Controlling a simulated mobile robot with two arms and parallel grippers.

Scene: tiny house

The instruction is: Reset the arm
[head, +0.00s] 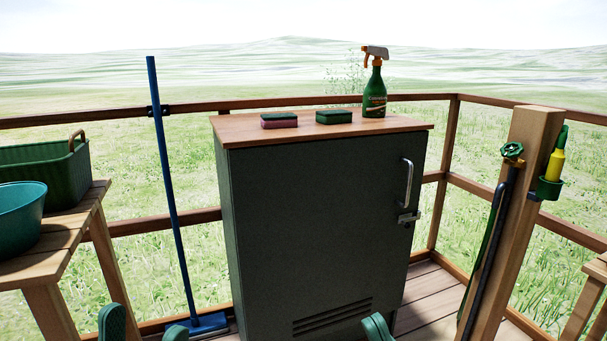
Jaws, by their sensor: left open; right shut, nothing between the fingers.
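My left gripper (144,328) shows only its green fingertips at the bottom edge, left of the grey cabinet (318,230). Its two fingers stand apart with nothing between them. My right gripper (377,328) shows at the bottom edge in front of the cabinet's lower right part. Its green fingers are together and hold nothing. Both arms are otherwise out of view below the picture.
On the cabinet's wooden top stand two sponges (279,121) (334,117) and a green spray bottle (374,85). A blue-handled broom (172,190) leans on the railing. A wooden bench (62,246) holds green tubs (22,216) at left. A wooden post (520,200) stands right.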

